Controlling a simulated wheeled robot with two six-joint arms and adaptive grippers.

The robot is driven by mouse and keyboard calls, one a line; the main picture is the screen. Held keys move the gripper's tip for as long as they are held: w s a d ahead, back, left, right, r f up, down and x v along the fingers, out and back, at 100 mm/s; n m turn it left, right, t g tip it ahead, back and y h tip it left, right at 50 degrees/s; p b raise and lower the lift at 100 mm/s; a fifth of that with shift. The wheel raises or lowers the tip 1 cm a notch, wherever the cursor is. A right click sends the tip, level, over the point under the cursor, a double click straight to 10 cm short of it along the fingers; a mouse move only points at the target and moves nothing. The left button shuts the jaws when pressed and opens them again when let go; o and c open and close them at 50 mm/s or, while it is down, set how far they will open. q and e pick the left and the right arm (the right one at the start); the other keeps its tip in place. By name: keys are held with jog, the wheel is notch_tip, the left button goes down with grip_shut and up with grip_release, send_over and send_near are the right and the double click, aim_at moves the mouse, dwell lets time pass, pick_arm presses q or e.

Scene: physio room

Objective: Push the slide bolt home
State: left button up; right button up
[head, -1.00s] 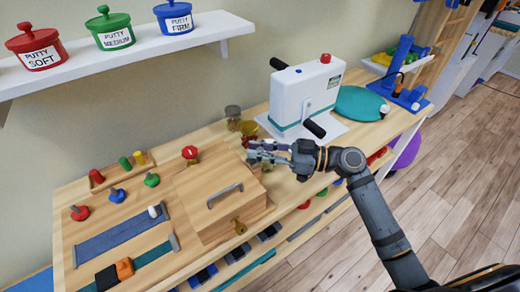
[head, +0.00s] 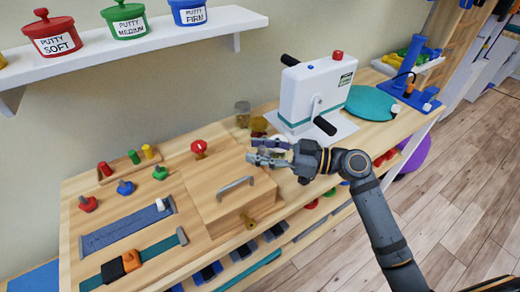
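A light wooden box or panel (head: 205,197) with a grey bar handle (head: 237,187) lies on the wooden workbench. A small brass fitting (head: 249,221) shows at its front edge. More brass-coloured pieces (head: 259,125) sit behind my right gripper and are partly hidden by it. I cannot tell which of these brass parts is the slide bolt. My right gripper (head: 250,149) hovers over the box's back right corner, fingers apart, with nothing seen between them. Contact with the box or brass parts cannot be told. My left gripper is out of view.
A white hand-crank machine (head: 315,92) stands close behind my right gripper. A red knob (head: 199,147), coloured pegs, a blue strip (head: 125,226) and a teal strap with an orange buckle (head: 131,260) lie left of the box. A white shelf (head: 120,60) with putty tubs hangs above.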

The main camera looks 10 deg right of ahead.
aim_at(265, 152)
jog(key=shift+w, duration=0.1)
jog(key=v, duration=0.6)
jog(key=shift+f, duration=0.15)
jog(key=shift+v, duration=0.8)
